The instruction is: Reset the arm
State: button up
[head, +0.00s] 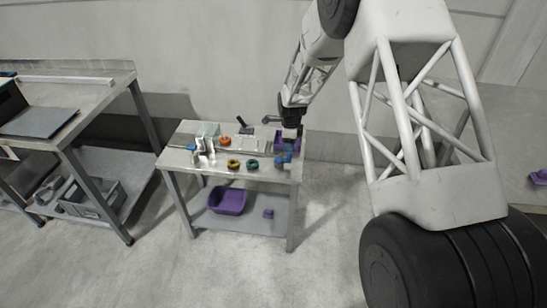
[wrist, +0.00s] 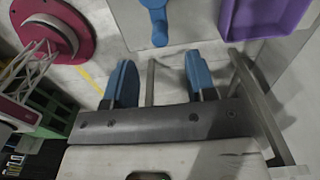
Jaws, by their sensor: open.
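My gripper (wrist: 160,58) shows in the wrist view with its two blue fingers spread apart and nothing between them. In the head view the arm reaches down to the right end of the small metal table (head: 190,163), and the dark gripper body (head: 291,113) is above that end. The fingertips are too small to make out clearly there. A blue item (wrist: 157,22) lies beyond the fingers in the wrist view, apart from them. A purple container (wrist: 265,16) is to its right.
The small table carries an orange ring (head: 225,141), a yellow ring (head: 233,164) and a teal ring (head: 252,163). A purple bin (head: 228,201) sits on its lower shelf. A larger workbench (head: 95,100) stands left. Floor between them is clear.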

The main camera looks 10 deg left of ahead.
jog(key=s+d+r+n, duration=0.3)
jog(key=s+d+r, duration=0.2)
jog(key=s+r, duration=0.3)
jog(key=s+d+r+n+t, duration=0.1)
jog(key=s+d+r+n, duration=0.35)
jog(key=r, duration=0.65)
jog(key=s+d+r+n, duration=0.1)
jog(key=s+d+r, duration=0.5)
jog(key=s+r, duration=0.25)
jog(key=s+d+r+n, duration=0.2)
jog(key=s+d+n, duration=0.1)
jog(key=s, duration=0.7)
jog(key=s+d+r+n+t, duration=0.1)
jog(key=s+d+r+n, duration=0.1)
jog(key=s, duration=0.8)
jog(key=s+d+r+n, duration=0.2)
jog(key=s+d+n, duration=0.2)
jog(key=s, duration=0.6)
jog(key=shift+r+t, duration=0.3)
jog(key=shift+r, duration=0.05)
